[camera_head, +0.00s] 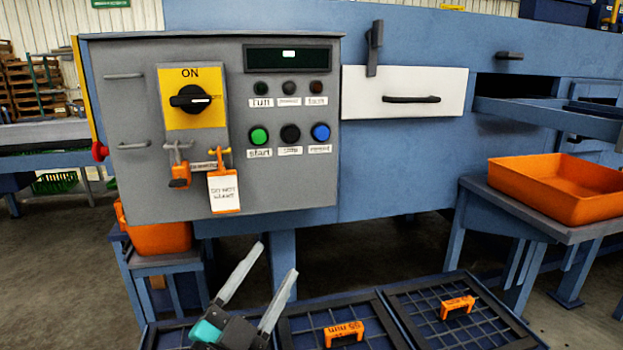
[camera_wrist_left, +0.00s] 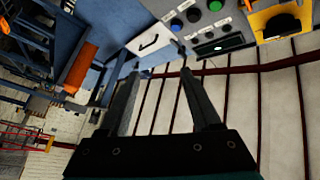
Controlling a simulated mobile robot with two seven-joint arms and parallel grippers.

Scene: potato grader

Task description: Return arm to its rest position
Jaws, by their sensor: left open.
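My left gripper (camera_head: 260,285) is low in the head view, in front of the grey control panel (camera_head: 130,190) and over the left part of the dark racks. Its two fingers are spread apart with nothing between them. In the left wrist view the same gripper (camera_wrist_left: 160,98) is open and empty, with the panel beyond the fingertips at the top. The panel carries a yellow ON switch (camera_head: 190,99), with an orange padlock (camera_head: 180,176) and a tagged orange lock (camera_head: 223,190) hanging below. My right gripper is in neither view.
Screen racks (camera_head: 405,310) with orange-handled pieces (camera_head: 344,333) (camera_head: 457,307) lie at the bottom. An orange tray (camera_head: 555,190) sits on a stand at right. Another orange bin (camera_head: 158,238) stands under the panel. A drawer (camera_head: 540,115) juts out at upper right.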

